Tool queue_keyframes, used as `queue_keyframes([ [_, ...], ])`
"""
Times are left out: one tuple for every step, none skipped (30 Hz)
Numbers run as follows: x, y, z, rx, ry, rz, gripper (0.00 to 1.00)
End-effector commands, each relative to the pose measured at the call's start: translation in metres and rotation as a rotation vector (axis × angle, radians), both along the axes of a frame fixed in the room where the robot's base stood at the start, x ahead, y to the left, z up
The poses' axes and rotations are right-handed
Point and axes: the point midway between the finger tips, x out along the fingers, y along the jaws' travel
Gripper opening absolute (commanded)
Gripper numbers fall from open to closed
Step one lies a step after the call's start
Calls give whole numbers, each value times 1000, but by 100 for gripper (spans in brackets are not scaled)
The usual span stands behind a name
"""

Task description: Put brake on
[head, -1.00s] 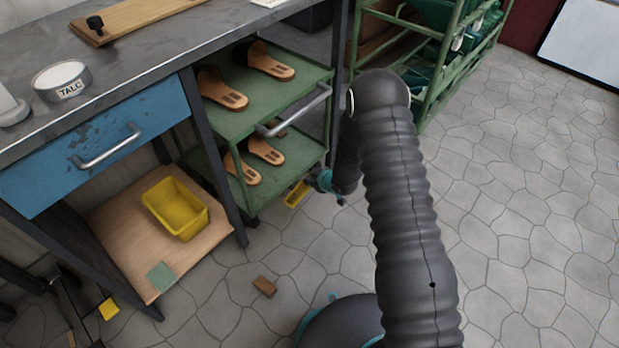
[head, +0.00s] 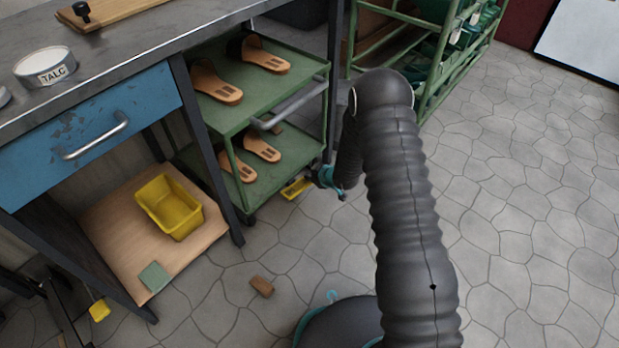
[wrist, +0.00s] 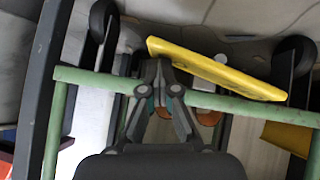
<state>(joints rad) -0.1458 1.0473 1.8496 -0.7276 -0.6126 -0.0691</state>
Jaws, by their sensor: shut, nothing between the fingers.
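The green trolley (head: 262,88) stands beside the workbench, with sandals on its two shelves. A yellow bar, which looks like its brake pedal (head: 297,188), sits low at its near right end. In the wrist view the yellow pedal (wrist: 215,68) slants across, left end higher in the picture, between two dark casters (wrist: 293,57). My gripper (head: 328,178) is low, just right of the pedal. In the wrist view my gripper's fingertips (wrist: 159,66) are together and empty, close to the pedal's left part. I cannot tell whether they touch it.
The trolley's green frame bar (wrist: 95,80) crosses behind my fingers in the wrist view. A workbench (head: 95,85) with a blue drawer is on the left. A brown block (head: 261,286) lies on the floor. A green rack (head: 440,70) stands behind; floor at right is clear.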

Motion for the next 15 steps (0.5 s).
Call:
queue_keyframes([
  [-2, -1, -2, -2, 5, 0, 0],
  [-2, -1, -2, -2, 5, 0, 0],
  [-2, -1, -2, -2, 5, 0, 0],
  [-2, -1, -1, -2, 5, 0, 0],
  [-2, -1, 1, -2, 5, 0, 0],
  [-1, -1, 4, -3, 5, 0, 0],
  [-1, -1, 7, -2, 4, 0, 0],
  [0, -2, 11, -1, 4, 0, 0],
  [1, -2, 17, -1, 2, 0, 0],
  [1, -2, 23, -1, 2, 0, 0],
  [2, -2, 29, -1, 1, 1, 0],
  [3, -3, 37, -1, 0, 3, 0],
  [4, -3, 44, -1, -1, 3, 0],
  [5, -3, 51, -1, -1, 3, 0],
  [1, -11, 51, -1, 1, 0, 0],
])
